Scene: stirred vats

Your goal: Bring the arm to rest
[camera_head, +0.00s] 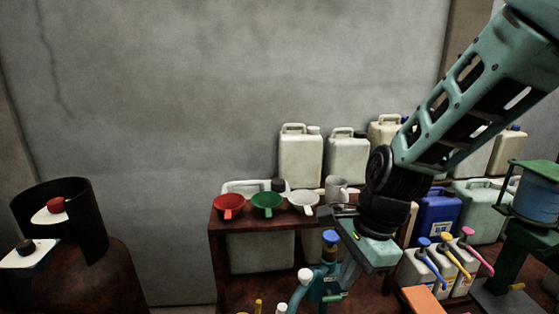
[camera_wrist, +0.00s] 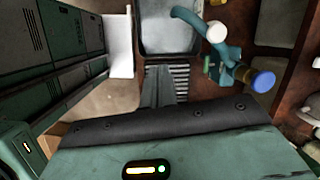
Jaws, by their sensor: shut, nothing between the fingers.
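My arm comes in from the upper right in the head view and bends down at a black wrist joint. My gripper (camera_head: 348,272) hangs below it, in front of the shelf, beside a teal pipe fitting with a blue knob (camera_head: 330,237). Whether the fingers touch anything is hard to tell.
Red (camera_head: 229,205), green (camera_head: 267,203) and white (camera_head: 303,201) funnels stand on the brown shelf, left of my wrist. Pump-topped bottles (camera_head: 458,268) and a blue canister (camera_head: 437,214) are at right. A rusty vat (camera_head: 75,275) stands far left. Space above the shelf's left part is clear.

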